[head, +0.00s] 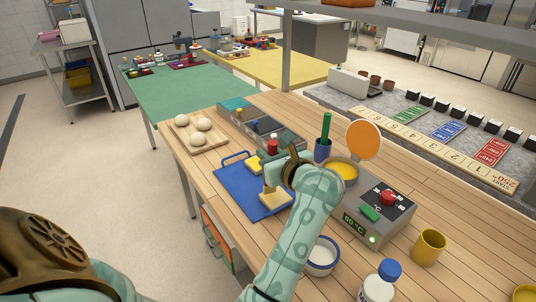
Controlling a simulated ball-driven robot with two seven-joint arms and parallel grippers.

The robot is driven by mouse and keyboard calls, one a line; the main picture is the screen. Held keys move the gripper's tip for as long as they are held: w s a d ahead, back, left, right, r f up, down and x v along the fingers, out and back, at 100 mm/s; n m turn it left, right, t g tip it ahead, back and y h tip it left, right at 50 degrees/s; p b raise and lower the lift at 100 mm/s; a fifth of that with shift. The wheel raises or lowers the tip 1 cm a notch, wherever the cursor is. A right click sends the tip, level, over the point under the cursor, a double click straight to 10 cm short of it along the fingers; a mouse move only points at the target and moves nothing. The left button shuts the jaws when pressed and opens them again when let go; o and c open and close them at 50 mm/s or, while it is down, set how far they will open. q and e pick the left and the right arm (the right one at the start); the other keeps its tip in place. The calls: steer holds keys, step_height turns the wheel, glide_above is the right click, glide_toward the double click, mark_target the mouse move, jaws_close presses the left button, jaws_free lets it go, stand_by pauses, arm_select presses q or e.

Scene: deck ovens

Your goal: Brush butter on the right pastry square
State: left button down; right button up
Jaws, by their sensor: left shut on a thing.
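A blue tray (238,181) lies on the wooden counter with two yellow pastry squares. The left pastry square (252,163) is at the tray's far side. The right pastry square (276,201) is nearer, just below my left gripper (278,172). My left gripper is shut on the brush (271,183), whose pale tan lower part shows above the right square. I cannot tell whether it touches the pastry. Much of the brush is hidden by the gripper. A pan of yellow butter (346,171) stands right of my wrist. My right gripper is not in view.
A heater (352,222) reading 60 °C has a red knob and green switch. A blue cup (322,151) with a green stick, an orange disc (364,140), a white bowl (322,255) and a yellow mug (429,247) stand nearby. Dough balls sit on a board (211,140).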

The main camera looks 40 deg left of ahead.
arm_select(q)
steer(key=shift+h, duration=0.6)
steer(key=d+f, duration=0.1)
steer(key=d, duration=0.1)
steer(key=d+f, duration=0.1)
steer(key=shift+d+f, duration=0.2)
steer(key=shift+d, duration=0.2)
steer(key=w+a, duration=0.1)
steer(key=w+a+b, duration=0.1)
steer(key=a, duration=0.1)
steer(key=shift+w+a, duration=0.15)
steer(key=shift+a, duration=0.15)
steer(key=a, duration=0.1)
steer(key=w+a, duration=0.1)
steer(key=a, duration=0.1)
steer(key=shift+s+f, duration=0.1)
